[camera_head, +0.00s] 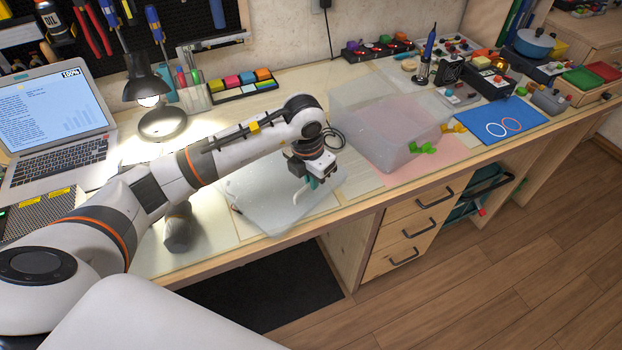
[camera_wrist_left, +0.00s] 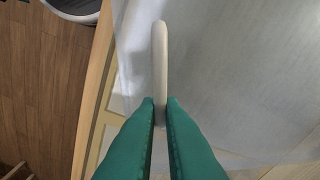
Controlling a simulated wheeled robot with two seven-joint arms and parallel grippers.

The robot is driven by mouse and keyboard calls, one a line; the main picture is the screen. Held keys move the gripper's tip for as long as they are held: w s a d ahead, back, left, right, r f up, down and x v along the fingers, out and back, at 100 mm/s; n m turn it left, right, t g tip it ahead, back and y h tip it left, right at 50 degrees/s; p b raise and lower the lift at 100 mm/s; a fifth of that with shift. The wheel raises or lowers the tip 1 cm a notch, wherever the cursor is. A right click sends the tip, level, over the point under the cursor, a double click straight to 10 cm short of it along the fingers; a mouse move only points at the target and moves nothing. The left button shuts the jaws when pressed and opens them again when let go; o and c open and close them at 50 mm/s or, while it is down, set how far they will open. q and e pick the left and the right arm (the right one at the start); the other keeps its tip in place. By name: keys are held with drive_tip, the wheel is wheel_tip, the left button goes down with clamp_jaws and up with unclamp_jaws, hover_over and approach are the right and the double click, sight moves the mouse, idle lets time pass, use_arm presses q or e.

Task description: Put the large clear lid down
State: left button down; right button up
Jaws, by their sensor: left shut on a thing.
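The large clear lid (camera_head: 262,203) is a frosted translucent sheet, roughly level, at the front of the desk left of the clear box. One corner reaches the desk's front edge. I cannot tell whether it touches the desk or is just above it. My left gripper (camera_head: 312,183) is over the lid's right part, with its green fingers shut on the lid's pale handle. In the left wrist view the fingers (camera_wrist_left: 160,103) pinch the handle (camera_wrist_left: 160,50), and the lid (camera_wrist_left: 225,65) spreads beneath. My right gripper is not in view.
The open clear box (camera_head: 372,140) stands right of the lid, with green clips (camera_head: 424,148) beside it. A blue mat (camera_head: 497,120) lies farther right. A lamp (camera_head: 160,122) and a laptop (camera_head: 55,125) stand to the left. A grey cylindrical object (camera_head: 179,230) is left of the lid.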

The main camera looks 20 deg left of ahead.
use_arm(q)
drive_tip(key=shift+f, duration=0.45)
drive_tip(key=c, duration=1.6)
unclamp_jaws()
drive_tip(key=shift+o, duration=0.2)
wheel_tip(320, 180, up, 12)
drive_tip(key=s, duration=0.1)
drive_tip(key=shift+s+a+b, duration=0.2)
drive_tip(key=shift+b, duration=0.1)
